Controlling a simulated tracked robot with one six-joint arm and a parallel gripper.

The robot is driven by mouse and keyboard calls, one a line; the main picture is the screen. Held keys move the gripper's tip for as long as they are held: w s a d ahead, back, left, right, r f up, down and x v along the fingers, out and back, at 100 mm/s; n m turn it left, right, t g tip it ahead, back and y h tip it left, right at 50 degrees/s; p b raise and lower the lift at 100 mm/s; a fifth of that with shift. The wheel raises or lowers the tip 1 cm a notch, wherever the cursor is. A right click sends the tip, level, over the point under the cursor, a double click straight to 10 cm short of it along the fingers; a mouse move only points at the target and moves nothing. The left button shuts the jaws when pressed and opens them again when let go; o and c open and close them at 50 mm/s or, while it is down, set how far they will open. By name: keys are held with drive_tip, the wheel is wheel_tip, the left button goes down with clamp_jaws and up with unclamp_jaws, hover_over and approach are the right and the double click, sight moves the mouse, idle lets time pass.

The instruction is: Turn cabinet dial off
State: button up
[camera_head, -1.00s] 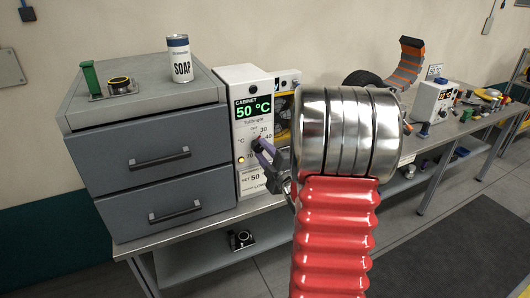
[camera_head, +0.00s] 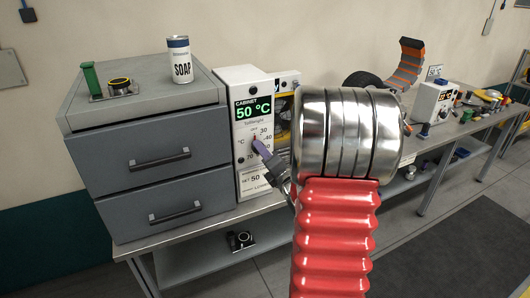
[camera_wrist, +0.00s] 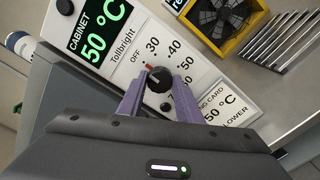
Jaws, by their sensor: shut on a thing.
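The white cabinet controller (camera_head: 240,85) shows "CABINET 50 °C" on a green display. Its black dial (camera_wrist: 158,80) sits on the front panel below, among printed marks from OFF through 30, 40 and 50. The dial's red pointer is turned toward the OFF mark in the wrist view. My gripper (camera_wrist: 158,92) is shut on the dial, with a purple finger on each side of it. In the head view my gripper (camera_head: 259,147) partly covers the dial.
A grey drawer cabinet (camera_head: 150,130) stands left of the controller, with a soap can (camera_head: 180,60) on top. A yellow fan (camera_wrist: 215,22) is beside the controller. A second controller (camera_head: 433,100) and small items stand farther right on the bench.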

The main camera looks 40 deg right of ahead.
drive_tip(key=shift+a+f, duration=0.15)
drive_tip(key=shift+f, duration=0.1)
drive_tip(key=o, duration=0.7)
drive_tip(key=shift+c, duration=0.2)
drive_tip(key=o, duration=0.4)
drive_tip(key=shift+r, duration=0.15)
drive_tip(key=shift+s, duration=0.1)
